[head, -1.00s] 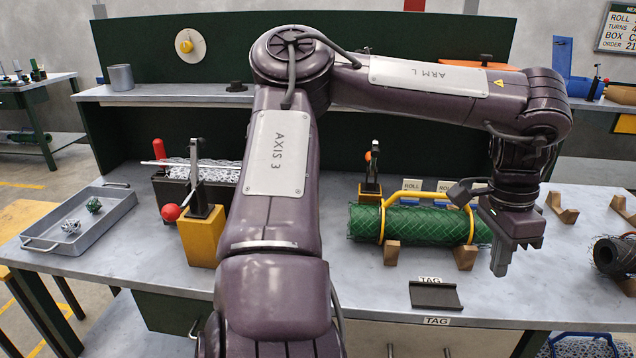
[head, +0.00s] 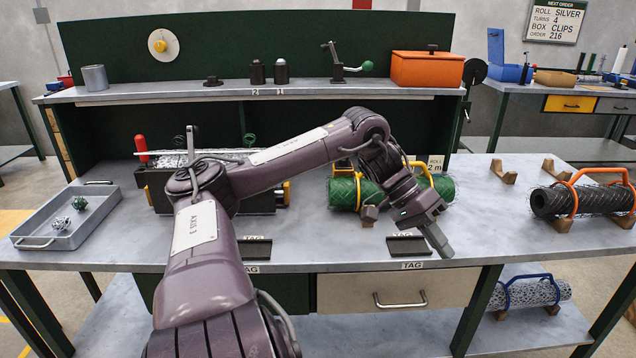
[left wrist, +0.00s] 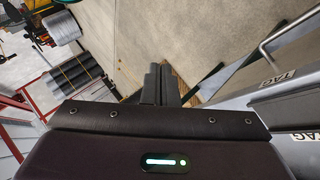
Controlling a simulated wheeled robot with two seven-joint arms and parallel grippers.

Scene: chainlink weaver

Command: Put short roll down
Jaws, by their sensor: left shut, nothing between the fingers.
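A green mesh roll (head: 343,193) with a yellow handle (head: 420,172) lies on wooden cradles on the bench, partly hidden by my left arm. A dark roll (head: 580,199) with an orange handle (head: 598,172) rests on cradles at the right end. A silver mesh roll (head: 530,293) with a blue handle lies on the shelf below. No label marks which is the short roll. My left gripper (head: 441,243) is shut and empty, in front of the green roll near the bench's front edge; its fingers also show in the left wrist view (left wrist: 160,84). My right gripper is out of view.
Empty cradles (head: 503,172) stand between the green and dark rolls. Two dark tag holders (head: 408,246) sit along the front edge. A grey tray (head: 67,217) with two small mesh balls is at left. The wrist view shows floor and stacked dark rolls (left wrist: 75,74).

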